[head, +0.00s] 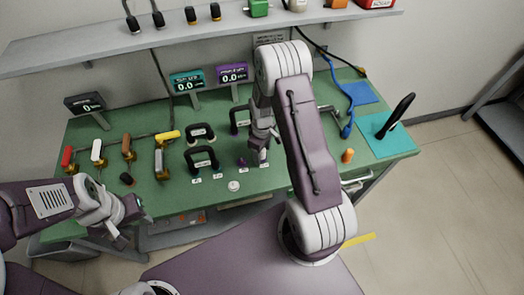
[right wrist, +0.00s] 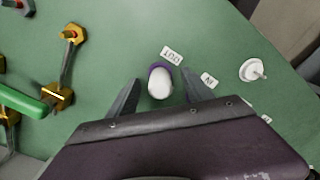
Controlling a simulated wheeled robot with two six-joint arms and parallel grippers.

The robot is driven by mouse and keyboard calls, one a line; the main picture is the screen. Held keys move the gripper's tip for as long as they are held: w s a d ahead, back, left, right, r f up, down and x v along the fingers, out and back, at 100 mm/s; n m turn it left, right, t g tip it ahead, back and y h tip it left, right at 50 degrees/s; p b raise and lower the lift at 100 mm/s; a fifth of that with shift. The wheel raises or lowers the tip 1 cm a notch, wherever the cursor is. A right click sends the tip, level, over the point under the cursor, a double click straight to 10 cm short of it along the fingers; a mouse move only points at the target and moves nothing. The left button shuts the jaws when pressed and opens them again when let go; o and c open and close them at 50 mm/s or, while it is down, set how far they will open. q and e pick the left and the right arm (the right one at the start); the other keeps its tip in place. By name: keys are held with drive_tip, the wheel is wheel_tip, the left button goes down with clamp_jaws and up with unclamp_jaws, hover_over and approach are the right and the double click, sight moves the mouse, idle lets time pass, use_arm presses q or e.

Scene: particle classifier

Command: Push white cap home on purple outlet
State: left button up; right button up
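In the right wrist view a white rounded cap (right wrist: 160,85) sits over the purple outlet (right wrist: 158,68), beside the "OUT" label; a purple rim shows past the cap's far edge. Whether it is seated fully cannot be told. My right gripper (right wrist: 160,96) is open, one finger on each side of the cap, with gaps between. In the head view my right gripper (head: 262,156) points down at the bench over that spot and mostly hides cap and outlet. My left gripper (head: 120,238) is off the bench's front left; its finger opening is unclear.
A white round piece with a stub (right wrist: 253,70) lies on the green bench (head: 300,188). Black-handled units (head: 203,160) stand left of my right gripper. Valves with coloured handles (head: 128,146) line the left. An orange piece (head: 347,156) and a teal mat (head: 375,147) are right.

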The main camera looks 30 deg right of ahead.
wheel_tip(320, 180, up, 9)
drive_tip(key=shift+r, duration=0.1)
idle(0.4)
idle(0.5)
drive_tip(key=shift+a, duration=0.1)
